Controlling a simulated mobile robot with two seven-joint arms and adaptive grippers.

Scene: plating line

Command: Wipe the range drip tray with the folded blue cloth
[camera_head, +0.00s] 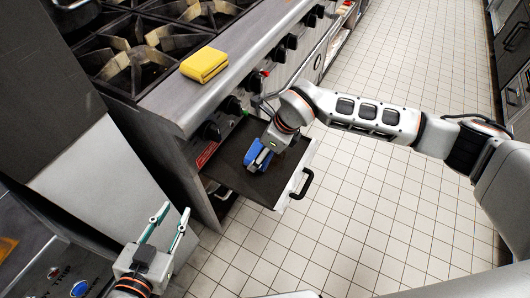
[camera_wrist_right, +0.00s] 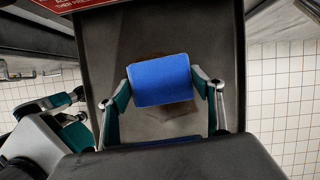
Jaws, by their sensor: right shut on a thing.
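The range drip tray (camera_head: 283,190) is pulled out from the range front, dark inside with a black handle at its outer end. My right gripper (camera_head: 259,163) is over the tray and shut on the folded blue cloth (camera_head: 257,156). In the right wrist view the blue cloth (camera_wrist_right: 160,80) sits between the two fingers, over the tray floor (camera_wrist_right: 110,60). A brownish patch shows on the tray floor around the cloth. Whether the cloth touches the floor is hard to tell. My left gripper (camera_head: 171,222) is open and empty, left of the tray at the lower left.
A folded yellow cloth (camera_head: 204,65) lies on the range's steel front ledge, beside the burners (camera_head: 137,55). Knobs (camera_head: 283,50) line the range front. A red label (camera_head: 206,154) is beside the tray opening. The tiled floor (camera_head: 390,190) to the right is clear.

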